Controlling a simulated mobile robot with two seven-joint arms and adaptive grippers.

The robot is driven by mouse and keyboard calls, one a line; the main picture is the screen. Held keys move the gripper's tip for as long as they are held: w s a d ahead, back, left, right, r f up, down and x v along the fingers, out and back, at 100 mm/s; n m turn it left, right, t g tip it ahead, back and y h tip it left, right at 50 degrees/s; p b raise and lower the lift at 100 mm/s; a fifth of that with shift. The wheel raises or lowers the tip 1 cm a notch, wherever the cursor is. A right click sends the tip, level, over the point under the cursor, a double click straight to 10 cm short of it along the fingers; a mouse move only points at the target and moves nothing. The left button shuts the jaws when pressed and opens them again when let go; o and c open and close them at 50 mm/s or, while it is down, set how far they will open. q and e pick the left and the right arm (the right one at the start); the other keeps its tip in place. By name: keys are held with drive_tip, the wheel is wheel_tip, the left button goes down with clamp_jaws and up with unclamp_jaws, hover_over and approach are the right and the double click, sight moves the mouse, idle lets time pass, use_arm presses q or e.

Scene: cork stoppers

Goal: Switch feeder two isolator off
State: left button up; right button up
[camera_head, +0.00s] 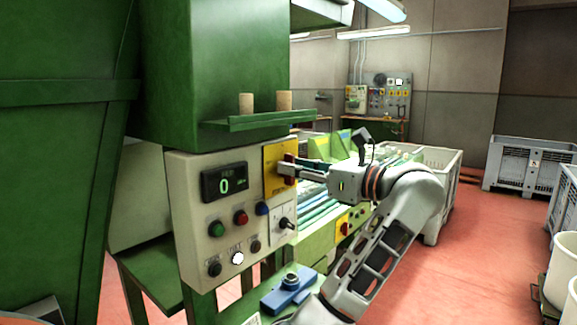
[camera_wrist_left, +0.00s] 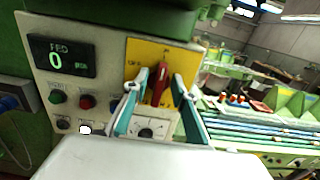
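The isolator is a red handle (camera_wrist_left: 158,84) on a yellow plate (camera_wrist_left: 144,53) at the panel's upper right. In the left wrist view the handle points nearly straight up, with marks at the top and the left of the plate. The yellow plate also shows in the head view (camera_head: 273,156). My left gripper (camera_head: 291,170) reaches the plate from the right. In the wrist view its teal fingers (camera_wrist_left: 157,92) stand apart, one on each side of the handle, with gaps showing; contact is not clear. My right gripper is not in view.
The grey panel (camera_head: 191,184) carries a display reading 0 (camera_head: 224,182), several buttons and a black rotary knob (camera_head: 286,224) below the plate. Two corks stand on a green shelf (camera_head: 260,120) above. A blue device (camera_head: 288,291) sits on a green ledge below.

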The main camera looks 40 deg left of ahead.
use_arm(q)
clamp_jaws()
drive_tip(key=shift+s+f+n+b, duration=0.2)
drive_tip(key=shift+n+b, duration=1.8)
drive_tip(key=shift+n, duration=0.95)
drive_tip(key=shift+s+f+n+b, duration=0.15)
drive_tip(key=shift+n+b, duration=1.9)
drive_tip(key=shift+n, duration=0.95)
drive_tip(key=shift+s+f+n+b, duration=0.2)
drive_tip(key=shift+n+b, duration=1.8)
drive_tip(key=shift+n, duration=0.95)
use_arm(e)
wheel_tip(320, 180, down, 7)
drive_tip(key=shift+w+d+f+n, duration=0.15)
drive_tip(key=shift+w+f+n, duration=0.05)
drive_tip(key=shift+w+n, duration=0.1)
use_arm(q)
drive_tip(key=shift+n, duration=0.3)
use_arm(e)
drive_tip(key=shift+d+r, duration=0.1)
